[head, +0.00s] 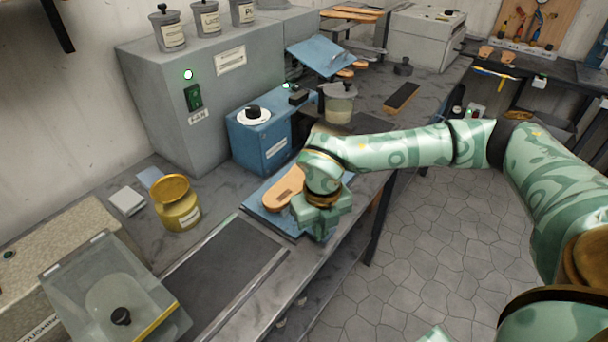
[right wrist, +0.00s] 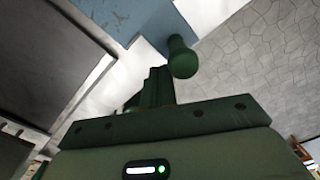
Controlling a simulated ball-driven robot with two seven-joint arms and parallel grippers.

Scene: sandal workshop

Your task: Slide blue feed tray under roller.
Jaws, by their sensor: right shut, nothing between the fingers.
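The blue feed tray (head: 257,207) lies flat on the bench in front of a small blue machine (head: 262,150), with a tan sole (head: 284,189) on it. A blue surface, probably this tray, shows at the top of the right wrist view (right wrist: 118,20). My right gripper (head: 318,228) is shut and empty, over the tray's near right side and hiding part of it. In the right wrist view its dark green fingers (right wrist: 158,88) are together; I cannot tell whether they touch the tray. I cannot make out the roller clearly. My left gripper is out of view.
A dark flat belt or mat (head: 222,275) lies left of the tray. A yellow pot (head: 177,203) and a clear-covered machine (head: 112,295) stand further left. A grey cabinet (head: 170,110) rises behind. The bench's front edge is close to my right gripper, with open floor beyond.

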